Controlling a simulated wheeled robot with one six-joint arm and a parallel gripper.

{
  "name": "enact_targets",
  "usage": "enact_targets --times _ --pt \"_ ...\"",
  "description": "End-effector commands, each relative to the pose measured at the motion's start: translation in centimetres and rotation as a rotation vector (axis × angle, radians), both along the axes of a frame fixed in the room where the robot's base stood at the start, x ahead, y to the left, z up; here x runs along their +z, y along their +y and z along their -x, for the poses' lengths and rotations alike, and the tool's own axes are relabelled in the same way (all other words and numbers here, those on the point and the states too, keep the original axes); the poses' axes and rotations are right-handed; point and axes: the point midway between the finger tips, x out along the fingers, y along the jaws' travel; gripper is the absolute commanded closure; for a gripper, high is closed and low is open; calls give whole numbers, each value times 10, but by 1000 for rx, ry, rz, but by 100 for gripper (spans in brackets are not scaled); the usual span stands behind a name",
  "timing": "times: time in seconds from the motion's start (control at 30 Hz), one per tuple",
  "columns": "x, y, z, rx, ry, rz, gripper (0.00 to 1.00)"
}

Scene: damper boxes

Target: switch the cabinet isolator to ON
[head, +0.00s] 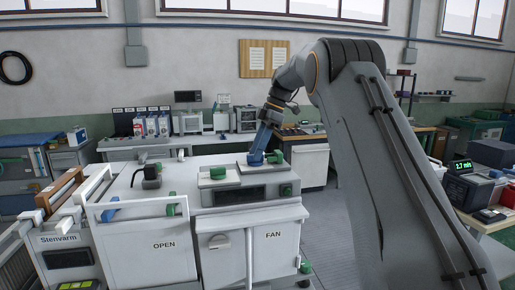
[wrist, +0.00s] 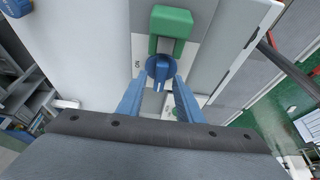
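The isolator is a round blue knob (wrist: 160,68) with a raised grip, on the pale top face of the cabinet (wrist: 208,62). A small ON label (wrist: 137,65) stands to its left in the wrist view. In the head view the knob (head: 256,157) sits beside a green block at the back of the cabinet top. My gripper (wrist: 160,84) has its two blue fingers on either side of the knob, with a gap between them. Whether the tips touch the knob is hard to tell.
A green block (wrist: 171,22) is just beyond the knob. Another green block (head: 218,172) and a dark display panel (head: 240,195) are on the FAN unit. A white OPEN box (head: 150,250) with a raised rail stands left. Clear floor (head: 335,225) lies to the right.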

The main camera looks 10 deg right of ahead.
Motion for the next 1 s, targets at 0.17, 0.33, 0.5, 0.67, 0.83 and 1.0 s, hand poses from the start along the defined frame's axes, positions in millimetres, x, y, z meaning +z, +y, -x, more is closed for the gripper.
enact_targets --times 0.17,0.33,0.5,0.67,0.83,1.0 --pt "-5 1 0 -1 -1 0 67" --pt "-5 0 0 -2 0 0 67" --pt "-5 0 0 -2 0 0 96" --pt "-4 -1 0 -4 -1 0 100" --pt "-5 -1 0 -24 -1 0 100" --pt "-5 -1 1 -92 -1 0 100"
